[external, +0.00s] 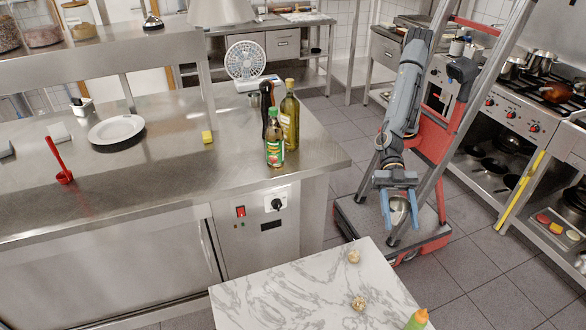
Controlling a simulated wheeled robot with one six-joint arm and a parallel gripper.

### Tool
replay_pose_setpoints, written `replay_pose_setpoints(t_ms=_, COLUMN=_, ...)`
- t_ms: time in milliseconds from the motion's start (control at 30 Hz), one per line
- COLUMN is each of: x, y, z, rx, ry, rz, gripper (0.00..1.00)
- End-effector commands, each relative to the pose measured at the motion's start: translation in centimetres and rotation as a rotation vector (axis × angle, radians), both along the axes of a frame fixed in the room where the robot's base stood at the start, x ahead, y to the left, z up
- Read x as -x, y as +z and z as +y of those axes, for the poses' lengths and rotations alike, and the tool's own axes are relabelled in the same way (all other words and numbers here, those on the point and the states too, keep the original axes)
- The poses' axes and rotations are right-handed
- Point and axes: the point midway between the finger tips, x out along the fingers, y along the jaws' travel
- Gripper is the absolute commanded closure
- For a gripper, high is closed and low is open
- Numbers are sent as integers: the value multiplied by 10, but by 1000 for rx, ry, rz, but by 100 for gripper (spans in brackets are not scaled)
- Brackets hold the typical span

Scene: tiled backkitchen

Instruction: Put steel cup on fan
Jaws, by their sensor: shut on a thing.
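The steel cup (398,211) hangs between the fingers of my gripper (400,205), which is shut on it. My gripper points down, in front of my base and to the right of the steel counter, apart from any surface. Part of the cup is hidden by the fingers. The white fan (246,61) stands upright on the counter's far right part, well to the left of and behind my gripper. Its round grille faces the camera, and its base is partly hidden by bottles.
A marble table (300,290) with small lumps is at the front. A stove (540,100) is at right.

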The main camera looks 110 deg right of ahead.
Motion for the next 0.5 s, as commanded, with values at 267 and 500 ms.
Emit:
replay_pose_setpoints(t_ms=267, x=-1, y=112, z=0, rx=-4, ry=-1, rz=-9, gripper=73)
replay_pose_setpoints(t_ms=500, x=-1, y=177, z=1, rx=-3, ry=0, rz=-6, gripper=73)
